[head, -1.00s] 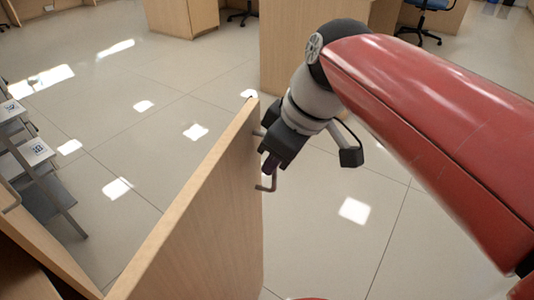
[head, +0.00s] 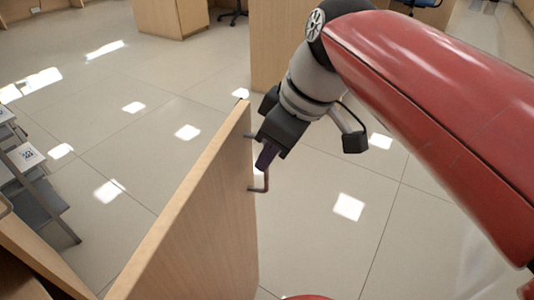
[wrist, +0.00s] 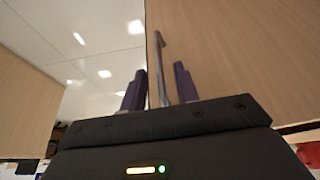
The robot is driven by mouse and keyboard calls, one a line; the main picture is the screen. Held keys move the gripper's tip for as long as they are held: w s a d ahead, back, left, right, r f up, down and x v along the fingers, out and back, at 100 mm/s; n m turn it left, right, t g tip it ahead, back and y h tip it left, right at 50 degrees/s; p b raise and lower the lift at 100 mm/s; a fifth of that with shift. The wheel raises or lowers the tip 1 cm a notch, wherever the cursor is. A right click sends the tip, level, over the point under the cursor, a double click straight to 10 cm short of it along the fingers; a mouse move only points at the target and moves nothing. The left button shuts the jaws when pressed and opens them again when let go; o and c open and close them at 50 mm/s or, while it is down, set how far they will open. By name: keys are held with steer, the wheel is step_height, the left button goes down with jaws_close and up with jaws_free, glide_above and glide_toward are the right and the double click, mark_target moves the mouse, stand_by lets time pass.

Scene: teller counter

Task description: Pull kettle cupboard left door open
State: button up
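The kettle cupboard left door (head: 205,225) is a light wood panel that stands swung open, seen nearly edge-on in the head view. Its bent metal handle (head: 264,183) is on the right face near the far edge. My gripper (head: 266,157) is beside the handle, with its purple fingers pointing down toward it. In the wrist view the handle (wrist: 162,60) rises between the two spread fingers of my gripper (wrist: 160,88), with a visible gap on the sides. My gripper looks open around or just behind the handle; contact cannot be told.
The cupboard's wooden edge (head: 40,255) is at lower left. A grey step stool (head: 38,195) stands on the floor at the left. A wooden desk panel (head: 280,45) is behind my arm. The tiled floor (head: 110,140) beyond the door is clear.

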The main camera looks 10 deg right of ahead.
steer(key=v, duration=0.4)
steer(key=shift+d+r+p, duration=0.15)
steer(key=shift+r+p, duration=0.15)
steer(key=shift+p, duration=0.05)
